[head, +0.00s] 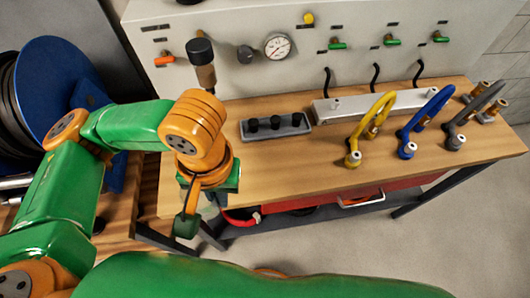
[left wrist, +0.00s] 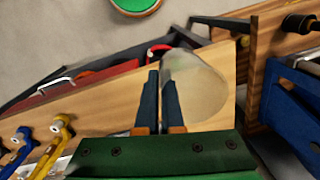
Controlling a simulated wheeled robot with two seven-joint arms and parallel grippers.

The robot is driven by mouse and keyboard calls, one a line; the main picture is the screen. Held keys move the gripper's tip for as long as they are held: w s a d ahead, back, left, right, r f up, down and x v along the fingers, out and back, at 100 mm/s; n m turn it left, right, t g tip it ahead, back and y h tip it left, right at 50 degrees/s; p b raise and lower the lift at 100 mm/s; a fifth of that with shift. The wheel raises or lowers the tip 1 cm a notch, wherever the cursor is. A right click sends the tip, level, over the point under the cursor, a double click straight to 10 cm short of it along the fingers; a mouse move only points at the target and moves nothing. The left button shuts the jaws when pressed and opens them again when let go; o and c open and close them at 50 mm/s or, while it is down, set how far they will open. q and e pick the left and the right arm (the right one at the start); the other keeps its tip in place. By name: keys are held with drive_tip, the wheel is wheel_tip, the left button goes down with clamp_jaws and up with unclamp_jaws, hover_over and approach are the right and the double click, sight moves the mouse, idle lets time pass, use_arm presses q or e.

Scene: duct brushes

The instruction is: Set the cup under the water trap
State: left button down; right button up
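My left gripper (head: 188,224) hangs low in front of the left end of the bench, clear of the panel. In the left wrist view its two dark fingers (left wrist: 160,103) are close together, with a narrow gap. A translucent, pale cup (left wrist: 200,85) is at the fingers, its near wall seemingly pinched between them. It looks tilted in that view. In the head view the cup cannot be made out behind the wrist. A dark-topped cylinder with a brownish lower part (head: 206,76), apparently the water trap, is at the panel's left, above the wrist. My right gripper is out of view.
The wooden bench (head: 270,180) carries a dark tray (head: 275,127) with black knobs and yellow, blue and grey looped hoses at the right. A gauge (head: 277,46) and coloured valves are on the panel. A blue reel (head: 52,85) stands left. The bench's front middle is clear.

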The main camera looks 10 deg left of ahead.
use_arm(q)
drive_tip(key=w+a+f, duration=0.1)
drive_tip(key=w+f, duration=0.2)
drive_tip(key=w, duration=0.1)
drive_tip(key=w+a+f+b, duration=0.1)
drive_tip(key=w+f, duration=0.3)
drive_tip(key=w+a+f, duration=0.2)
drive_tip(key=w+f, duration=0.1)
drive_tip(key=w, duration=0.1)
drive_tip(key=shift+w+f, duration=0.15)
drive_tip(key=shift+w, duration=0.1)
drive_tip(key=shift+s+f, duration=0.25)
drive_tip(key=shift+f, duration=1)
drive_tip(key=shift+w+f, duration=0.1)
drive_tip(key=shift+f, duration=0.05)
drive_tip(key=c, duration=1.1)
unclamp_jaws()
drive_tip(key=shift+o, duration=0.2)
